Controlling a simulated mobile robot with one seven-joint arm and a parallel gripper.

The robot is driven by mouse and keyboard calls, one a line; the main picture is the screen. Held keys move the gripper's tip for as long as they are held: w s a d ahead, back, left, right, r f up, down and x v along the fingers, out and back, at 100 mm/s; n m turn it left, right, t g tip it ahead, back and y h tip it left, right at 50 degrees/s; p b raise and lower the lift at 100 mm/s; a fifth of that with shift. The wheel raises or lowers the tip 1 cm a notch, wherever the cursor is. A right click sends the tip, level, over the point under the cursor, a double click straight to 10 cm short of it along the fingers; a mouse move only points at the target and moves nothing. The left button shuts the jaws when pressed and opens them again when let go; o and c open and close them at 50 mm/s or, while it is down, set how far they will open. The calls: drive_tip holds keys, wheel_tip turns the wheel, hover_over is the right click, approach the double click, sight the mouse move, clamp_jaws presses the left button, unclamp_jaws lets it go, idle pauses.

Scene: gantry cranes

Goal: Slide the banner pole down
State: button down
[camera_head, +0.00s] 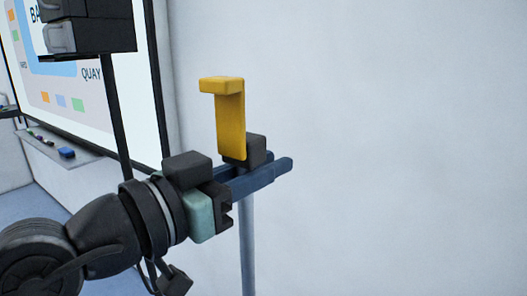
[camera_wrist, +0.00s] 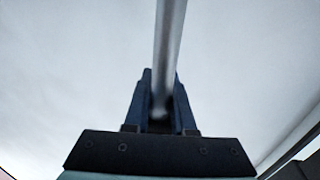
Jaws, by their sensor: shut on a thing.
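The banner pole (camera_head: 247,250) is a slim grey upright rod in front of the pale wall. A dark block (camera_head: 257,149) and a yellow hook-shaped piece (camera_head: 231,120) show above my fingers, in line with the pole. My gripper (camera_head: 274,174) reaches in from the left with its blue fingers level, one on each side of the pole, and is shut on it. In the wrist view the pole (camera_wrist: 169,45) runs up from between the fingers (camera_wrist: 158,105). The exact contact spot is hidden in the head view, and no banner cloth shows.
A framed whiteboard (camera_head: 120,105) with coloured markings hangs at the left, with a tray (camera_head: 62,152) holding markers and a blue eraser below it. The plain wall to the right of the pole is clear.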

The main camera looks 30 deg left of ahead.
wheel_tip(320, 180, down, 24)
drive_tip(key=b, duration=1.6)
drive_tip(key=shift+r, duration=0.15)
drive_tip(key=c, duration=0.8)
unclamp_jaws()
drive_tip(key=shift+r, duration=0.1)
drive_tip(key=shift+o, duration=0.2)
drive_tip(key=v, duration=1.3)
